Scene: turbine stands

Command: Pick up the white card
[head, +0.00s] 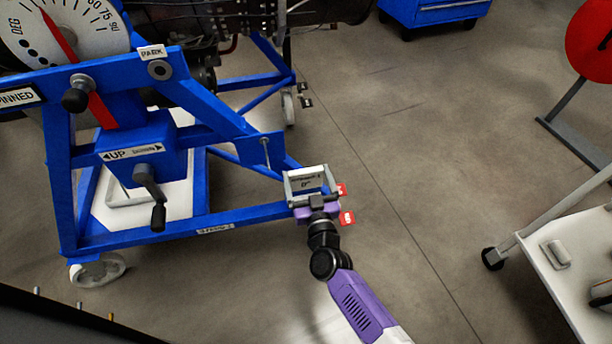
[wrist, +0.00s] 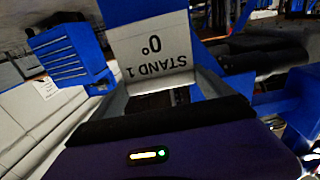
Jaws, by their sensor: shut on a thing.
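The white card (head: 306,181) with dark lettering is between the two fingers of my gripper (head: 309,190) in the head view, at the right end of the blue stand. In the wrist view the card (wrist: 152,52) reads "STAND 1 0°" upside down. The grey fingers of my gripper (wrist: 160,92) flank its lower part, shut on it. Whether the card touches the stand behind it cannot be told.
The blue turbine stand (head: 130,235) fills the left, with a dial (head: 75,30), a crank (head: 152,195) and a caster (head: 97,268). Red tags (head: 347,218) show beside my gripper. A white cart (head: 560,275) stands at right. Floor between is clear.

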